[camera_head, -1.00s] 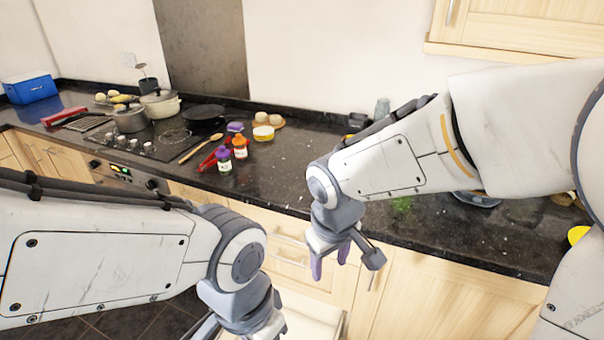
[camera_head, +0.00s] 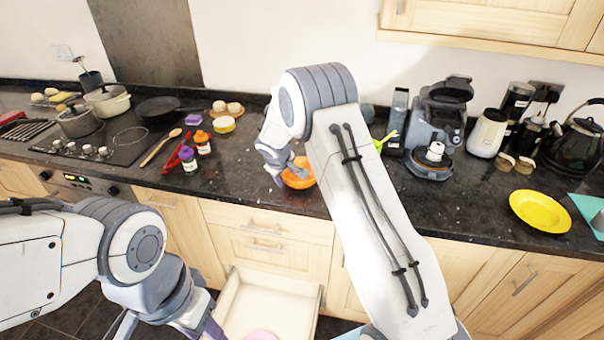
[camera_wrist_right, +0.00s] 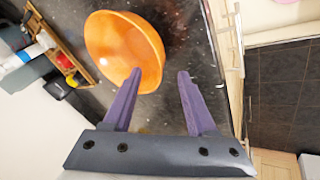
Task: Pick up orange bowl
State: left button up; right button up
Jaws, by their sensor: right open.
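The orange bowl (camera_head: 298,177) stands on the dark granite counter, partly hidden behind my right arm in the head view. In the right wrist view the orange bowl (camera_wrist_right: 124,48) shows whole but for a small part of its near rim, behind a finger. My right gripper (camera_wrist_right: 159,74) is open, its two purple fingers apart. The left finger in that view overlaps the bowl's near rim; I cannot tell whether it touches.
An open drawer (camera_head: 262,304) juts out below the counter. Left of the bowl are small bottles (camera_head: 203,143) and a hob with pots (camera_head: 80,121). To the right are a coffee machine (camera_head: 436,120), a yellow plate (camera_head: 540,210) and a kettle (camera_head: 578,140).

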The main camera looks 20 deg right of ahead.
aim_at(287, 180)
jog(key=p+x, duration=0.2)
jog(key=x, duration=0.2)
jog(key=shift+d+f, duration=0.25)
jog(key=shift+f, duration=0.05)
jog(key=shift+w+f, duration=0.2)
jog(key=shift+f, duration=0.15)
jog(key=shift+c, duration=0.3)
grip_shut()
jog(key=shift+s+f, duration=0.1)
jog(key=shift+s, duration=0.05)
dwell(0.5)
